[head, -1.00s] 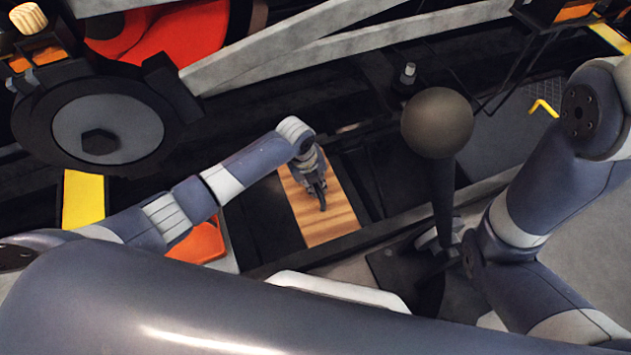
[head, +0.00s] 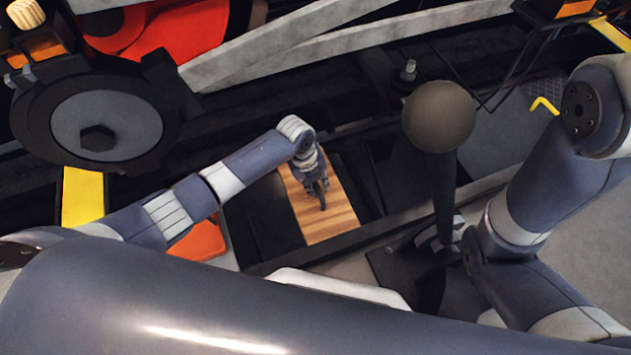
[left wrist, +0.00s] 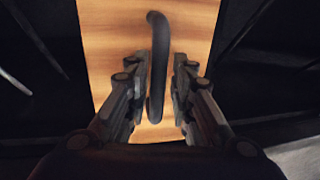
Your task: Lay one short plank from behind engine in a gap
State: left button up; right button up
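A short light-brown wooden plank (head: 335,232) lies in the dark frame at the middle of the head view, with dark openings beside it. In the left wrist view the plank (left wrist: 110,40) carries a dark bar-shaped handle (left wrist: 158,65). My left gripper (head: 320,195) is over the plank. Its two fingers (left wrist: 160,92) stand on either side of the handle, with a visible gap to the right of it, so it is open around the handle and not closed on it. The gripper hides part of the plank in the head view. My right gripper is not in view.
A lever with a round knob (head: 438,118) stands upright to the right of the plank. Grey rods (head: 290,48) and a round grey hub (head: 107,122) lie beyond my left arm. An orange part (head: 200,243) and a yellow strip (head: 82,197) are at left.

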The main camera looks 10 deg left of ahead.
pick_arm(q)
jog(key=shift+s, duration=0.1)
notch_tip(320, 180, up, 12)
jog(key=s+a, duration=0.1)
jog(key=a, duration=0.1)
dwell(0.6)
jog(key=shift+f, duration=0.1)
dwell(0.3)
